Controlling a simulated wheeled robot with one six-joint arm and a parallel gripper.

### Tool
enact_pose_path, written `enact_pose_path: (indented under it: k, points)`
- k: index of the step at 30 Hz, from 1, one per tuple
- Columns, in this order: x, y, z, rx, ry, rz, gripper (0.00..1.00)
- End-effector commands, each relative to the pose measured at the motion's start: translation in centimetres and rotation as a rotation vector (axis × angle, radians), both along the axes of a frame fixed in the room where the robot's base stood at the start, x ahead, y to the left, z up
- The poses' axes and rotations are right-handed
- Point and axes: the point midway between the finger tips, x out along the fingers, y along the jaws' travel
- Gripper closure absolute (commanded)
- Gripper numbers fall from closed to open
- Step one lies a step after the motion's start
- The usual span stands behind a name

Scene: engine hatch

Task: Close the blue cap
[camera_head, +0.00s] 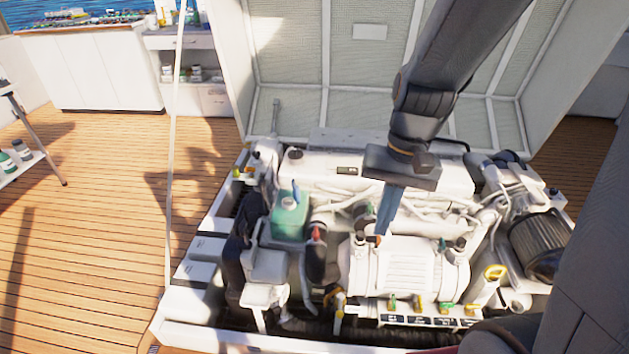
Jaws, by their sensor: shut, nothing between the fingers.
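The blue cap (296,190) is a small, narrow blue piece at the top of a teal tank (290,217), on the left part of the engine. It appears to stand up from the tank's top; its exact angle is too small to tell. My gripper (380,236) points down over the middle of the engine, to the right of the cap and apart from it. Its fingers are together with nothing between them. The fingertips appear near a small dark fitting by the white ribbed housing; I cannot tell whether they touch it.
The white engine (405,270) fills the open hatch, with hoses and a red-tipped piece (316,233) just right of the tank. The raised hatch lid (375,75) stands behind. A dark round filter (540,245) is at right. Wooden deck (90,230) lies open at left.

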Motion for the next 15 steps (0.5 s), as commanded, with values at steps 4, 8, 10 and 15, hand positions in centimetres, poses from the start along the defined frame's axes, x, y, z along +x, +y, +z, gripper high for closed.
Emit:
enact_pose_path:
  k: [4,8,10,15]
  points:
    - [6.1,1.2,-4.8,0.145,0.145,-0.313,1.00]
    - [11.9,2.4,-8.0,0.293,0.270,-0.561,1.00]
    - [15.2,3.0,-9.6,0.381,0.337,-0.682,1.00]
    - [23.7,3.4,-13.5,0.614,0.500,-0.938,1.00]
